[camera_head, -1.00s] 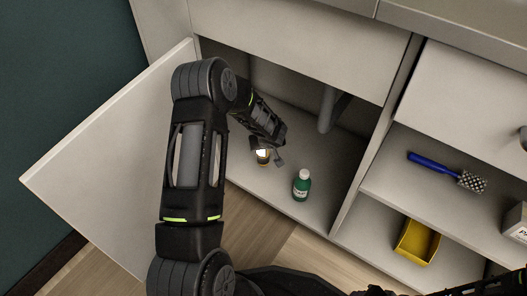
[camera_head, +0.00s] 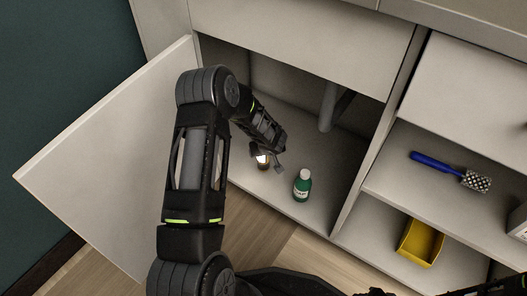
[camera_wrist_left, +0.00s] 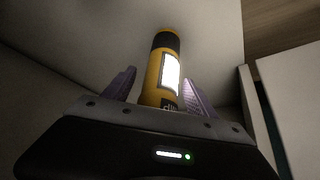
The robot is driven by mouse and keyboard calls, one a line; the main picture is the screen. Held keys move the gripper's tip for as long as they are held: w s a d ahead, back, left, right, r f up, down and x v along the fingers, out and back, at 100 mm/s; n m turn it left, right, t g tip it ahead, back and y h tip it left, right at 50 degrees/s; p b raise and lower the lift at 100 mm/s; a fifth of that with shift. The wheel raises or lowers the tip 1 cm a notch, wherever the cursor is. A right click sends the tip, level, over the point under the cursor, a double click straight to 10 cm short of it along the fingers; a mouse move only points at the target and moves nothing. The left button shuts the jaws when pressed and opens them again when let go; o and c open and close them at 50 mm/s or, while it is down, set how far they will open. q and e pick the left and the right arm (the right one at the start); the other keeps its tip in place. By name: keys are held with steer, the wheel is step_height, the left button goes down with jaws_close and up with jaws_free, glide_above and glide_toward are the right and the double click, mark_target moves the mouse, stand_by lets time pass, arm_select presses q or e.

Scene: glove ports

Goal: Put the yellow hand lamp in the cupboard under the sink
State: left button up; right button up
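The yellow hand lamp (camera_head: 264,165), with its bright lit panel, is inside the open cupboard under the sink (camera_head: 315,205), low at the cupboard floor. In the left wrist view the lamp (camera_wrist_left: 154,92) has a yellow body and black end and lies between my fingers. My left gripper (camera_head: 267,158) is inside the cupboard at the lamp. Its two purple-grey fingers (camera_wrist_left: 160,90) are spread either side of the lamp, with a visible gap at least on the left. The gripper partly hides the lamp in the head view.
A green bottle (camera_head: 302,186) stands on the cupboard floor just right of the lamp. A grey drain pipe (camera_head: 327,106) hangs behind. The open door (camera_head: 105,150) is at left. Right shelves hold a blue-handled brush (camera_head: 437,163) and yellow bin (camera_head: 420,243).

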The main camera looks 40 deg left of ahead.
arm_select(q)
steer(key=shift+r, duration=0.1)
steer(key=p+v, duration=0.3)
steer(key=v, duration=0.9)
steer(key=shift+w, duration=0.1)
stand_by(0.5)
steer(key=s+d+f+m+g+h, duration=0.1)
steer(key=s+d+f+m+h, duration=0.2)
steer(key=s+d+f, duration=0.3)
steer(key=s+d+f+m+g+h, duration=0.2)
steer(key=s+d+f+m+h, duration=0.2)
steer(key=s+d, duration=1.1)
steer(key=shift+s+d+f+h, duration=0.2)
steer(key=shift+d+f+h, duration=0.7)
steer(key=shift+d, duration=3.35)
